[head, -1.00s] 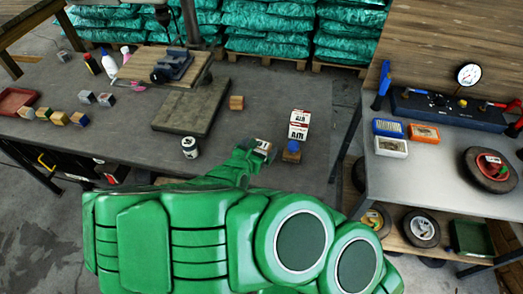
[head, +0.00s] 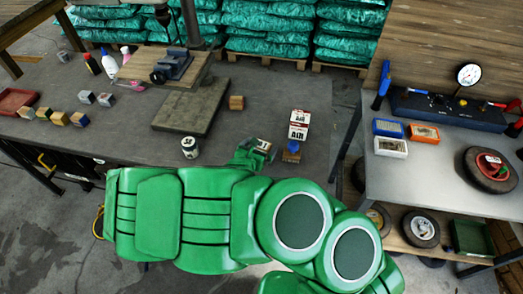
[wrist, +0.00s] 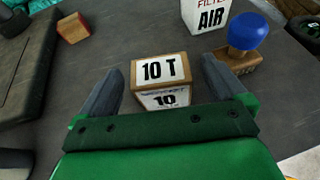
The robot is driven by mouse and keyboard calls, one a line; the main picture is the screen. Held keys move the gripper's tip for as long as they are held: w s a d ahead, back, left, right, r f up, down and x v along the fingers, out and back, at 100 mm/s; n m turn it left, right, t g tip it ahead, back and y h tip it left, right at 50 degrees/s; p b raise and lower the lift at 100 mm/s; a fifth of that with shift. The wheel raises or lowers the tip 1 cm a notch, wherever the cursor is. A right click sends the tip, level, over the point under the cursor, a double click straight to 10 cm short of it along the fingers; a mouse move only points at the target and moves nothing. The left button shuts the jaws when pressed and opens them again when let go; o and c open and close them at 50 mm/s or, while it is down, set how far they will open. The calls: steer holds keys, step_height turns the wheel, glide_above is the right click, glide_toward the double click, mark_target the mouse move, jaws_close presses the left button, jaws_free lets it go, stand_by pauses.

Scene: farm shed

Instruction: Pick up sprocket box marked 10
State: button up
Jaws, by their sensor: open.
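The sprocket box marked 10 (wrist: 160,71) has a white top reading "10 T" and a "10" on its near face. It sits upright on the grey table and also shows in the head view (head: 263,145). My gripper (wrist: 162,72) is open, with one dark finger on each side of the box and a visible gap on both sides. In the head view my gripper (head: 250,157) is beside the box at the table's near edge. How low the fingertips are is hard to tell.
A blue-knobbed wooden stamp (wrist: 243,45) stands close right of the box, with a white air filter carton (wrist: 205,14) behind. A small wooden block (wrist: 73,27) lies back left. A white tin (head: 190,147) stands left; a dark slab (head: 190,112) lies beyond it.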

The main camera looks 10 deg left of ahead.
mark_target(263, 144)
steer(key=shift+x, duration=1.85)
steer(key=shift+c, duration=0.3)
steer(key=shift+s, duration=0.1)
steer(key=c, duration=1.1)
steer(key=shift+o, duration=0.2)
